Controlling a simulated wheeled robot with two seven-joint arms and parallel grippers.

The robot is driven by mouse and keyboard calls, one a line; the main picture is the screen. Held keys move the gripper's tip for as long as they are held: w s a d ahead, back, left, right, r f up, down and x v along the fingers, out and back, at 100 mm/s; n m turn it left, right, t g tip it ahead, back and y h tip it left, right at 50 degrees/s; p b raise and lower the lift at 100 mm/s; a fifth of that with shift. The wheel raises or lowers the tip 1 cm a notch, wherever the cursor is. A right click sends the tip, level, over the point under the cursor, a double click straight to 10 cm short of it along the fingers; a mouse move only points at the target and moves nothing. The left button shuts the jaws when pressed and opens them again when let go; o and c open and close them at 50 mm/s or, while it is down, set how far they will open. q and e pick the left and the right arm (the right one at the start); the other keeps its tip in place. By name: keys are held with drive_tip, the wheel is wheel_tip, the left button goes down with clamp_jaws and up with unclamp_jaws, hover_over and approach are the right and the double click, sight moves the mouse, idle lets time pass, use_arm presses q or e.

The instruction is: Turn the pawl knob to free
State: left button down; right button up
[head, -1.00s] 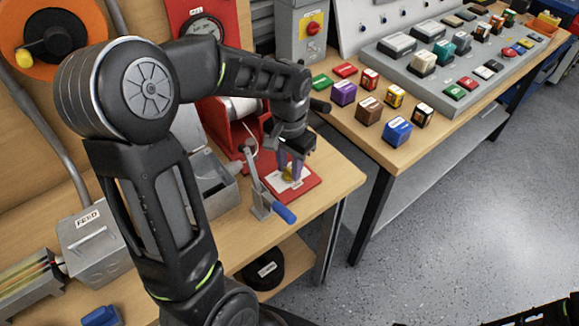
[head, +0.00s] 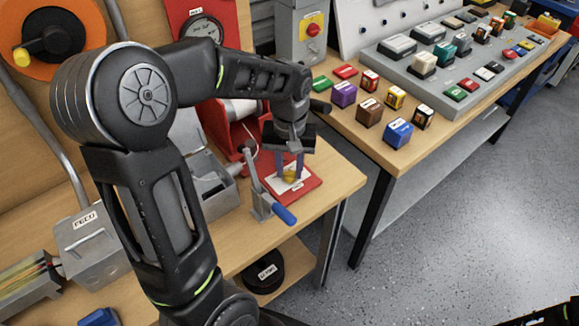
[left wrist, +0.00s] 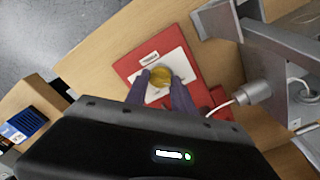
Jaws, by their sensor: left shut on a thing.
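The yellow pawl knob (head: 289,176) stands on a white plate (head: 282,188) on the red base (head: 305,190) at the table's right end. It shows more clearly in the left wrist view (left wrist: 161,76), as a round yellow top between two purple-grey fingers. My left gripper (head: 289,172) points down over the plate and is shut on the knob, one finger on each side. The label on the plate is too small to read in the head view. My right gripper is not in view.
A crank lever with a blue handle (head: 284,215) stands just left of the red base, close to my left gripper. A grey open box (head: 210,185) lies farther left. A second table with several coloured blocks (head: 370,112) stands to the right.

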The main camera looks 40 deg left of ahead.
sight(290, 171)
use_arm(q)
drive_tip(key=c, duration=1.1)
unclamp_jaws()
drive_tip(key=shift+r, duration=0.1)
wheel_tip(290, 171, up, 8)
drive_tip(key=shift+f, duration=0.15)
